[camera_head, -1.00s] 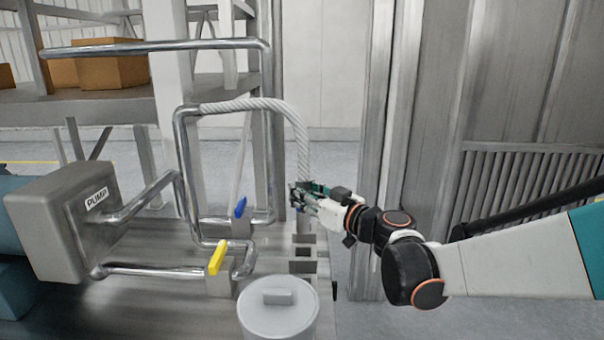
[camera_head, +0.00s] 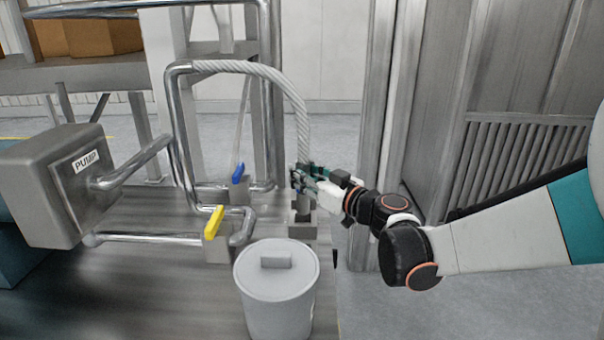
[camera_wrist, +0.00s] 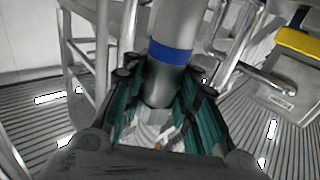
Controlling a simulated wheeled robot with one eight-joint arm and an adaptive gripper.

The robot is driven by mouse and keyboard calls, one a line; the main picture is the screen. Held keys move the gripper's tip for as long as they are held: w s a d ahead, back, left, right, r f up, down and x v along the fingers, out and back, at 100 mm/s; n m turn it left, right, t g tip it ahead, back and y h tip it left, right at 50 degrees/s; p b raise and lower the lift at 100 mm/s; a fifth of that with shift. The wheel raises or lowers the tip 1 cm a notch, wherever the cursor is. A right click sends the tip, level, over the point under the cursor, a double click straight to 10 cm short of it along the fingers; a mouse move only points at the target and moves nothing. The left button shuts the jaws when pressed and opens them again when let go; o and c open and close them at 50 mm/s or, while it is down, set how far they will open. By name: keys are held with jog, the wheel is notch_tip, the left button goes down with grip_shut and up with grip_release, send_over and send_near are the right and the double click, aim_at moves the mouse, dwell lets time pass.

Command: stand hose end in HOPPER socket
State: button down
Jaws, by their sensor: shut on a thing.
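The white braided hose (camera_head: 265,72) arcs from the top of a steel pipe down to my gripper (camera_head: 304,183). My gripper is shut on the hose end, which hangs about upright. In the wrist view, the hose end (camera_wrist: 158,84) is a grey metal tube with a blue band (camera_wrist: 171,52), between the two green-padded fingers of my gripper (camera_wrist: 160,115). Below my gripper stand grey socket blocks (camera_head: 302,231), partly hidden by it. No HOPPER label is readable. I cannot tell whether the hose tip is above a socket or inside one.
A lidded grey bin (camera_head: 276,292) stands just in front of the blocks. Left are a yellow valve handle (camera_head: 214,221), a blue valve handle (camera_head: 238,173), steel pipes and a grey box marked PUMP (camera_head: 60,190). A metal post (camera_head: 375,130) rises right of my gripper.

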aim_at(308, 197)
jog(key=shift+f+b, duration=0.2)
jog(key=shift+b, duration=0.1)
dwell(0.6)
jog(key=shift+f+b, duration=0.85)
jog(key=shift+f, duration=0.3)
jog(key=shift+f+b, duration=0.35)
jog(key=shift+f, duration=0.05)
jog(key=shift+f+b, duration=0.85)
jog(key=shift+f, duration=0.25)
jog(key=c, duration=1.2)
grip_release()
